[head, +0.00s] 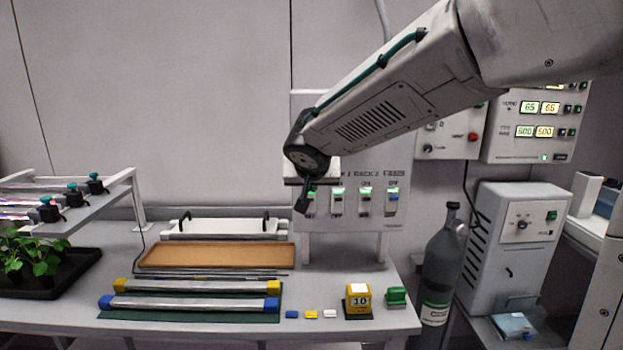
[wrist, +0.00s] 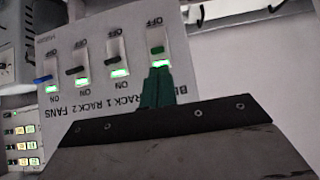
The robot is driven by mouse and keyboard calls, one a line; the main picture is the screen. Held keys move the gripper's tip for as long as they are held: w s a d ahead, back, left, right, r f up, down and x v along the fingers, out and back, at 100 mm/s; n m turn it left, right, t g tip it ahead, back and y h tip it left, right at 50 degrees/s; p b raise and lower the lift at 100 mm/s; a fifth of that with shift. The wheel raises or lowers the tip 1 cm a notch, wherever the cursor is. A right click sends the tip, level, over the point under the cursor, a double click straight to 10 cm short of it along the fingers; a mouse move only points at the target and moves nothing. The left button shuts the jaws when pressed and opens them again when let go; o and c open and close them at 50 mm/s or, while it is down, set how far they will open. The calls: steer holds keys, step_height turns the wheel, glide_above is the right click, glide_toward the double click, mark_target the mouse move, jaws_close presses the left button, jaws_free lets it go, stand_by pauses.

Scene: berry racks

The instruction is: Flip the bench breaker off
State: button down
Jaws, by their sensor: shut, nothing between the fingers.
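The breaker panel (head: 350,222) is a pale board at the back of the bench, with a row of switches under printed labels. The bench breaker (head: 311,203) is the leftmost switch, partly behind my gripper (head: 302,204). In the wrist view, which is turned over, the bench breaker (wrist: 157,49) is at the right end of the row, with a green lever and a lit green light. My gripper (wrist: 157,76) is shut and empty, its teal fingertips just at the ON side of this switch. Whether they touch it cannot be told. Its label is partly hidden by the fingers.
The rack 1 (wrist: 115,61), rack 2 (wrist: 76,71) and fans (wrist: 43,79) breakers sit close beside it, also lit green. A control box with a red button (head: 446,140) is to the right. A brown tray (head: 215,256) and a dark gas cylinder (head: 440,265) stand below.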

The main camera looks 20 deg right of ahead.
steer(key=shift+x, duration=1.05)
steer(key=shift+s+a+f, duration=0.1)
steer(key=shift+s+f, duration=0.25)
steer(key=shift+s+a+f, duration=0.1)
steer(key=shift+s+f, duration=0.2)
steer(key=shift+f, duration=0.25)
steer(key=shift+s+a+f, duration=0.1)
steer(key=shift+s+f, duration=0.25)
steer(key=shift+f, duration=0.2)
steer(key=shift+r, duration=0.1)
steer(key=shift+r, duration=0.7)
